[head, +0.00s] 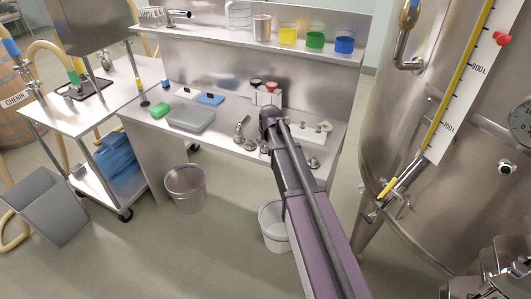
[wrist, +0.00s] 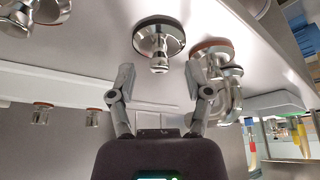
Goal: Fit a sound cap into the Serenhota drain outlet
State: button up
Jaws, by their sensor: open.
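In the wrist view my gripper (wrist: 160,85) is open and empty, its two fingers apart. A steel cap with a dark-rimmed disc (wrist: 158,38) lies just beyond the fingertips, roughly in line with the gap. A similar piece with a reddish ring (wrist: 212,50) is right of it, near the right finger, beside a bent steel fitting (wrist: 232,92). Another piece (wrist: 50,10) is cut off at the top left. In the head view, steel fittings (head: 251,145) lie on the bench beside my arm, which hides my fingers. I cannot read a Serenhota label or identify its drain outlet.
A large steel vat (head: 460,110) stands right. Buckets (head: 185,190) and a grey bin (head: 48,210) stand on the floor.

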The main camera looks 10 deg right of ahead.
jog(key=shift+b+x, duration=0.45)
jog(key=shift+x, duration=0.4)
jog(key=shift+r, duration=0.1)
grip_shut()
